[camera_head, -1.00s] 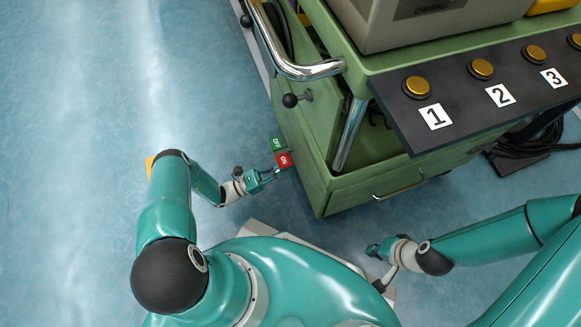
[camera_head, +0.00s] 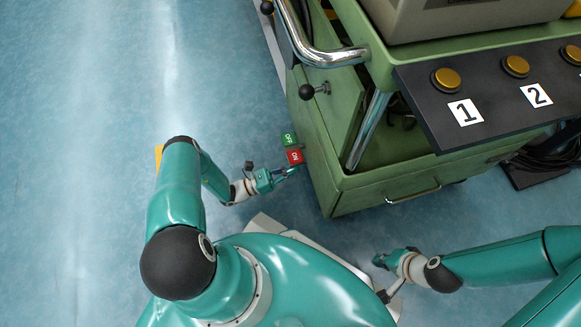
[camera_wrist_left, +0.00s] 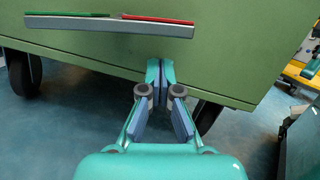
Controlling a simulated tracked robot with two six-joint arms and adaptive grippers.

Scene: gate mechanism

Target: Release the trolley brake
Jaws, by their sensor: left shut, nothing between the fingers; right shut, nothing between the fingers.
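The green trolley (camera_head: 385,185) stands at the upper right in the head view. On its left side is the brake pedal, with a green OFF half (camera_head: 289,138) and a red ON half (camera_head: 295,157). My left gripper (camera_head: 284,173) is shut and empty, just below the red half. In the left wrist view the pedal shows as a thin bar (camera_wrist_left: 110,24) near the top, above the gripper's fingertips (camera_wrist_left: 160,72). Whether the fingers touch the trolley's side panel is unclear. My right gripper (camera_head: 380,260) is shut and empty, in front of the trolley, low in the head view.
A dark panel with numbered yellow buttons (camera_head: 447,79) juts from the trolley's top. A chrome handle (camera_head: 320,55) and a black knob (camera_head: 307,92) stick out on its left. Trolley wheels (camera_wrist_left: 24,80) show below its body.

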